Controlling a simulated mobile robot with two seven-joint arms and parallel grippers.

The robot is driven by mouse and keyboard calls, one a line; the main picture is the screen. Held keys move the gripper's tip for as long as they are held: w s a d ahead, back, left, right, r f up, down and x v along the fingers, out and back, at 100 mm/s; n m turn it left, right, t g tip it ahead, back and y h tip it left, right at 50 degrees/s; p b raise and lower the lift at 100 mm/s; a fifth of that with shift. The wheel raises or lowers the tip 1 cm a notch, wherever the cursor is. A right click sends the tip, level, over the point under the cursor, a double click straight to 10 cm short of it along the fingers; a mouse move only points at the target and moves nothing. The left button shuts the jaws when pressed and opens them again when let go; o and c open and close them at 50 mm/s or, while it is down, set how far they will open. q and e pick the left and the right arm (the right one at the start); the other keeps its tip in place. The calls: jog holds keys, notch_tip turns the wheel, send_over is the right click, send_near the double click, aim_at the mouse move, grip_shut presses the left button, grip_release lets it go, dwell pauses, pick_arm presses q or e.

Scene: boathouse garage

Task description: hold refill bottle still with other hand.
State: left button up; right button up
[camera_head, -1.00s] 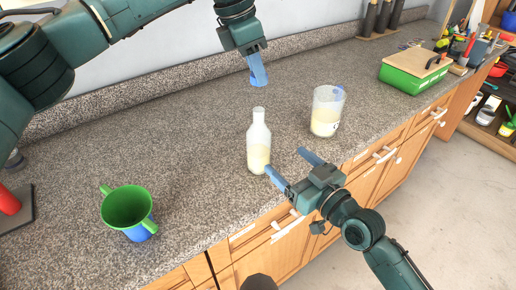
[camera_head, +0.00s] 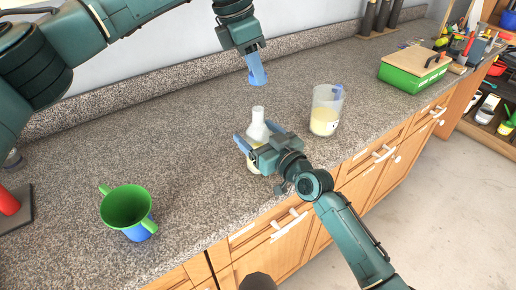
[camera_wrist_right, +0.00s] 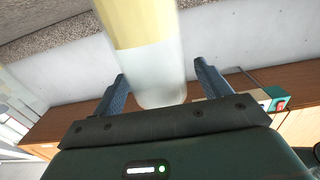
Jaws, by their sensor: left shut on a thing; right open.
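The refill bottle (camera_head: 258,116), clear with pale yellow liquid low inside, stands upright on the counter. My right gripper (camera_head: 254,133) is open, with one blue finger on each side of the bottle, and hides much of its body in the head view. In the right wrist view, the bottle (camera_wrist_right: 158,72) is between the two fingers (camera_wrist_right: 160,84), with a gap visible on each side. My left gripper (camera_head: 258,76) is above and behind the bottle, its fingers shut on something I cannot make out.
A clear jug (camera_head: 325,112) with pale yellow contents stands right of the bottle. A green and blue two-handled cup (camera_head: 128,210) stands at the front left. A green box (camera_head: 412,72) is at the back right. Counter between cup and bottle is clear.

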jog(key=shift+c, duration=0.3)
jog(key=c, duration=1.4)
pick_arm(q)
send_over(255, 123)
jog(key=shift+w+f, duration=0.25)
jog(key=shift+f, duration=1)
jog(key=shift+w+f, duration=0.2)
jog(key=shift+f, duration=1.05)
jog(key=shift+f, duration=0.9)
jog(key=shift+f, duration=0.55)
